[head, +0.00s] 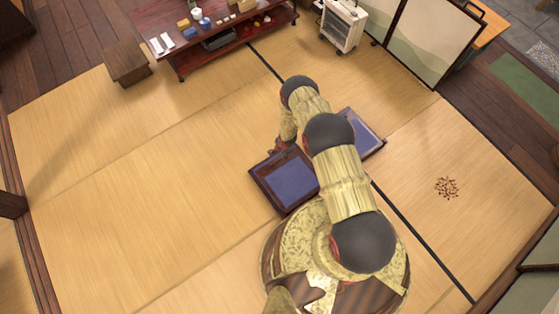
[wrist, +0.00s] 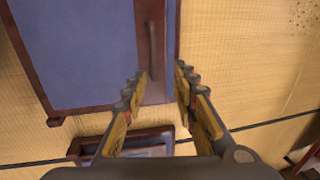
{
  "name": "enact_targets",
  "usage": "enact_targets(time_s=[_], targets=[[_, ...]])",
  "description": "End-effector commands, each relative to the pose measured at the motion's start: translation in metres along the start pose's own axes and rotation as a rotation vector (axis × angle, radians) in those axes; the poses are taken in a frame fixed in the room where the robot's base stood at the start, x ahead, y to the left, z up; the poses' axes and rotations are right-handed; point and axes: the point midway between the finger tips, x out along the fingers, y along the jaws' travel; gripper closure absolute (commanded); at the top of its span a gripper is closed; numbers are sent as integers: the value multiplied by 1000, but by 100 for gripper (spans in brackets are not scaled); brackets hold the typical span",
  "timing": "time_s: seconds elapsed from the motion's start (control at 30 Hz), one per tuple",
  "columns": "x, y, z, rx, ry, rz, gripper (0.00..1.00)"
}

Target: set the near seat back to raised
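A flat blue panel in a dark red-brown frame (head: 290,183) lies low over the tatami, left of my arm in the head view. Another blue, dark-framed part (head: 368,135) shows right of my arm; my arm hides the space between, so I cannot tell how they join. In the wrist view a large blue panel (wrist: 80,45) has a dark bar-like handle (wrist: 152,50) along its right edge. My gripper (wrist: 160,72) is open, its fingertips apart near the handle's lower end, with nothing between them. A smaller dark-framed blue piece (wrist: 155,150) shows below, partly behind the fingers.
A low red table (head: 210,35) with small items stands at the back, with a wooden stool (head: 128,65) left of it. A white wheeled heater (head: 342,26) and a folding screen (head: 425,40) stand back right. Dark twig-like bits (head: 446,187) lie at right. The left tatami is clear.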

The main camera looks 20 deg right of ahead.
Motion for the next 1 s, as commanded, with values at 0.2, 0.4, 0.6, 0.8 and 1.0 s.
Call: enact_targets(time_s=[0.2,0.4,0.6,0.8,1.0], targets=[[25,14,7,19,-11,1,72],[56,15,7,17,-10,2,72],[83,14,7,19,-10,2,72],[93,14,7,18,-9,2,72],[92,13,7,19,-9,2,72]])
